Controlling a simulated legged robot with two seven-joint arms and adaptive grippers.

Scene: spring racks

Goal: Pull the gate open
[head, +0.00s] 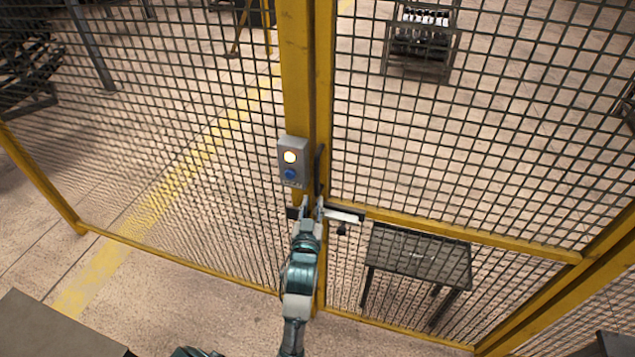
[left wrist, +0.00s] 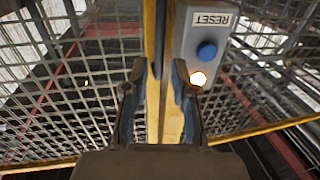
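The gate (head: 450,228) is a dark wire mesh panel in a yellow frame, on the right in the head view. Its upright edge stands beside the yellow fence post (head: 296,70), and it looks closed. A pale lever-like handle (head: 345,214) juts right from the latch area. My left gripper (head: 311,204) is just left of this handle, in front of the posts; contact cannot be told. My right gripper is not in view.
A grey control box (head: 292,160) with a lit lamp and blue button is on the post just above my left gripper; its RESET label shows in the left wrist view (left wrist: 210,19). A dark table (head: 420,255) and a rack (head: 422,35) stand behind the mesh.

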